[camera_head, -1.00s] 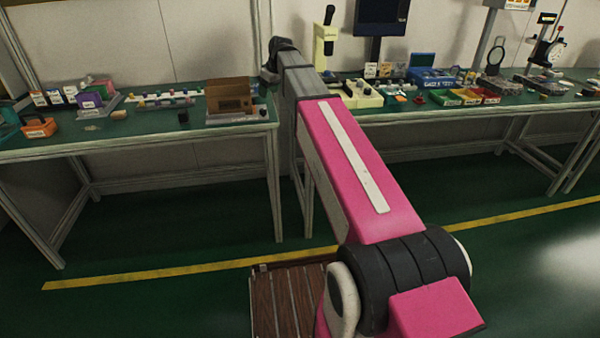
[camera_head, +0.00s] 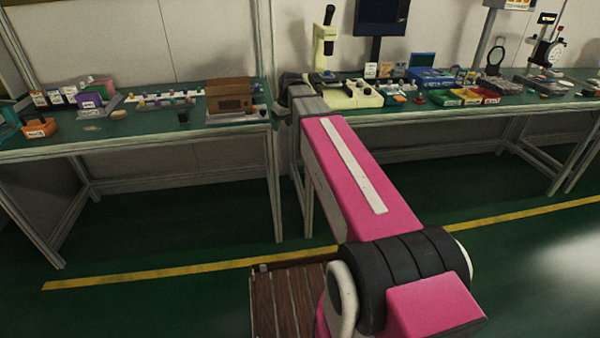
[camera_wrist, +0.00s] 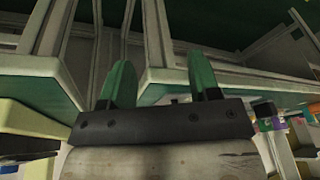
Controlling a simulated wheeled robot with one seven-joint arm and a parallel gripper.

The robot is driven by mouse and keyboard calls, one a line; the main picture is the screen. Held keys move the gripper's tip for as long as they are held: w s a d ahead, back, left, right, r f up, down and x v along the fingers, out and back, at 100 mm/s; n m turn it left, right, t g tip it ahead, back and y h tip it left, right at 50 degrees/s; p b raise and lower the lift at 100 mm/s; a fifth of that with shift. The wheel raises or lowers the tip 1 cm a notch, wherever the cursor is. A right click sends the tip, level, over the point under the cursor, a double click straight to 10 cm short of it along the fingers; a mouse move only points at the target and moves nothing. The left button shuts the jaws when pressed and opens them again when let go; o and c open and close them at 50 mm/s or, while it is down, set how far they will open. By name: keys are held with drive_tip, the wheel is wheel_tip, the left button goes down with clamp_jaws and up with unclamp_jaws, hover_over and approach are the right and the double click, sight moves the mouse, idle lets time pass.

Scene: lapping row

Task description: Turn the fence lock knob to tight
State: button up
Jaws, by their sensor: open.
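A brown fixture (camera_head: 229,96) stands on a light base at the right end of the left bench. A small dark part (camera_head: 262,110) at its right end may be the fence lock knob, but it is too small to make out, and so is its setting. The far end of my arm (camera_head: 296,88) is just right of the fixture, at the gap between the benches. My gripper is hidden in the head view. In the wrist view my gripper (camera_wrist: 161,65) has its two green-tipped fingers spread apart with nothing between them. No knob can be told in the wrist view.
The left bench (camera_head: 60,143) holds an orange bin (camera_head: 39,128) and a small dark cup (camera_head: 183,117). The right bench (camera_head: 440,117) holds a cream microscope (camera_head: 325,45), coloured trays (camera_head: 470,97) and a dial gauge stand (camera_head: 548,52).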

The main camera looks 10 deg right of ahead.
drive_tip(key=s+d+f+m, duration=0.2)
drive_tip(key=s+f, duration=0.4)
drive_tip(key=f, duration=0.1)
drive_tip(key=s+d+f+m+g+h, duration=0.1)
drive_tip(key=s+d+f+m, duration=0.1)
drive_tip(key=s+f, duration=0.5)
drive_tip(key=shift+d+f, duration=0.2)
drive_tip(key=shift+d, duration=0.05)
drive_tip(key=shift+w, duration=0.1)
drive_tip(key=n+y, duration=0.3)
drive_tip(key=n, duration=0.8)
approach(263, 109)
drive_tip(key=shift+t, duration=0.3)
drive_tip(key=x, duration=0.9)
drive_tip(key=shift+s+f, duration=0.2)
drive_tip(key=shift+s, duration=0.1)
drive_tip(key=c, duration=0.9)
